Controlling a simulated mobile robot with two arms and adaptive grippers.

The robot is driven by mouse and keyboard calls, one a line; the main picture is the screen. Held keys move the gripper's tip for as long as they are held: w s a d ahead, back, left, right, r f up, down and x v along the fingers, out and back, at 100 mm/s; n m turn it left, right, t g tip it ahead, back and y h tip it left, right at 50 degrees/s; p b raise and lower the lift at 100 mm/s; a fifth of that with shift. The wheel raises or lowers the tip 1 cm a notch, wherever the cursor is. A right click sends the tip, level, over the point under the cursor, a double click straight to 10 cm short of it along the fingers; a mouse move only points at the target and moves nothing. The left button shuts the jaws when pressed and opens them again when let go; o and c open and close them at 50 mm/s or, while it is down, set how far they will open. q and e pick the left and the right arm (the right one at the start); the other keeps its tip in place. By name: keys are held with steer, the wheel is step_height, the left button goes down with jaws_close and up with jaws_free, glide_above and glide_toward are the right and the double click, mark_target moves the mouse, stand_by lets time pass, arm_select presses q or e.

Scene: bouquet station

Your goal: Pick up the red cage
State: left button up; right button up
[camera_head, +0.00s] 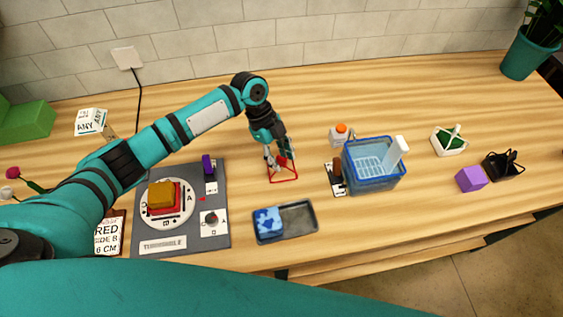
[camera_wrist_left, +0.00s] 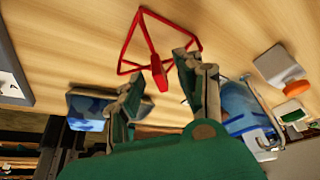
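The red cage (camera_head: 284,180) stands on the wooden table near the middle of the head view. It is an open frame of thin red bars with a knob at its top. My left gripper (camera_head: 279,160) is directly above it, pointing down, and partly hides its top. In the left wrist view the red cage (camera_wrist_left: 155,45) shows at the top, with its knob between the two spread fingers of my left gripper (camera_wrist_left: 158,72). The fingers look open, with gaps beside the knob. My right gripper is not in view.
A dark tray (camera_head: 301,215) with a blue patterned block (camera_head: 267,221) lies in front of the cage. A blue basket (camera_head: 372,183) and an orange-capped bottle (camera_head: 341,134) stand to the right. A grey turntable board (camera_head: 215,175) is left. Bare table lies behind the cage.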

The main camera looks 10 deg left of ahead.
arm_select(q)
jaws_close()
steer(key=shift+r, duration=0.15)
